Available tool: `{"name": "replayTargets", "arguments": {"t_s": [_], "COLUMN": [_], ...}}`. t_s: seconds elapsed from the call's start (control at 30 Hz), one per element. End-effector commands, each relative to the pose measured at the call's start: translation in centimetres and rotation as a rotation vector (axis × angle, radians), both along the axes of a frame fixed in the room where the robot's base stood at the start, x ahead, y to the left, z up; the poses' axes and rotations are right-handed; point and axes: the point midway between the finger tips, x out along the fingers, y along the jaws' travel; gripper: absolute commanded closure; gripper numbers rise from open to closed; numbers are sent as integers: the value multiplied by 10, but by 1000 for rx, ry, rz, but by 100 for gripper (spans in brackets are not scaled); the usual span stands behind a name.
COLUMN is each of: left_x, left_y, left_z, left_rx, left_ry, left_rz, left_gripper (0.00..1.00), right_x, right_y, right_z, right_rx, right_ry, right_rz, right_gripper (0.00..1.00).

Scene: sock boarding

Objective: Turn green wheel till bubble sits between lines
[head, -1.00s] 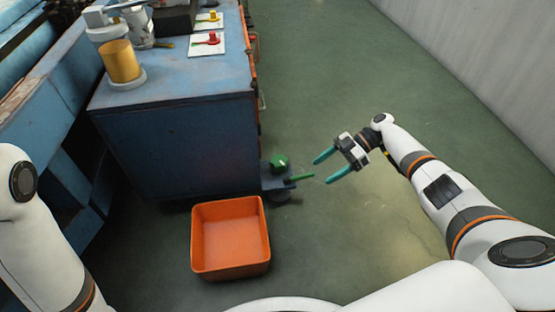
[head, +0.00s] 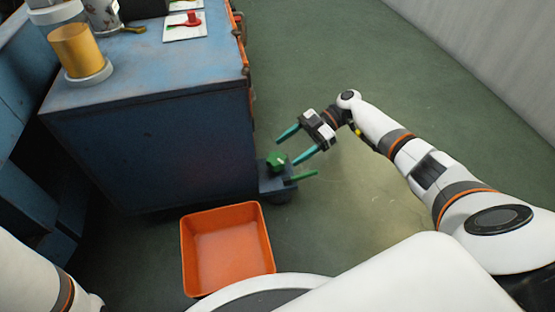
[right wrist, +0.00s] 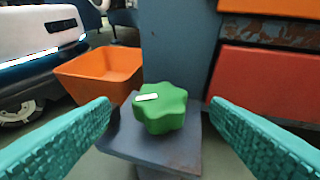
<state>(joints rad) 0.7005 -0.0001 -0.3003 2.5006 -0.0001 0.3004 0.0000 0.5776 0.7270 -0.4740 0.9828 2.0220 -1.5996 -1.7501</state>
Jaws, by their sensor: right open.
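The green wheel (head: 275,159) is a lobed knob on a small dark grey stand (head: 271,186) beside the blue cabinet. In the right wrist view the wheel (right wrist: 163,112) shows a small white mark on top and sits centred between my fingers. My right gripper (head: 288,150) is open, with a teal finger to either side of the wheel in the wrist view and no visible contact. A thin green bar (head: 301,176) sticks out from the stand. I cannot make out a bubble or lines. My left gripper is out of view.
An orange bin (head: 228,247) stands on the floor in front of the blue cabinet (head: 150,150). On the cabinet top are a yellow jar (head: 76,50) and a white card with a red part (head: 185,25). The green floor to the right is clear.

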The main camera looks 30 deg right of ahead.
Motion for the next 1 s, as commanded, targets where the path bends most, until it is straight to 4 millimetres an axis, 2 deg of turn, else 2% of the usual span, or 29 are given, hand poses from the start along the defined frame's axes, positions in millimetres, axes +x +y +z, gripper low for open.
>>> {"name": "replayTargets", "arguments": {"t_s": [0.1,0.3,0.67,0.93,1.0], "left_x": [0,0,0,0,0], "left_y": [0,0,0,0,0], "left_z": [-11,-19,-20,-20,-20], "left_rx": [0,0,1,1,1], "left_ry": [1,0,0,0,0], "left_rz": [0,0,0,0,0], "left_gripper": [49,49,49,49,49], "right_x": [-1,0,0,0,0], "right_y": [21,41,47,47,47], "right_z": [-12,-19,-19,-19,-19], "right_rx": [1,0,1,0,0], "right_ry": [-1,-1,-2,-2,-2], "right_rz": [3,0,-1,-1,-1], "right_gripper": [29,29,29,72,74]}}
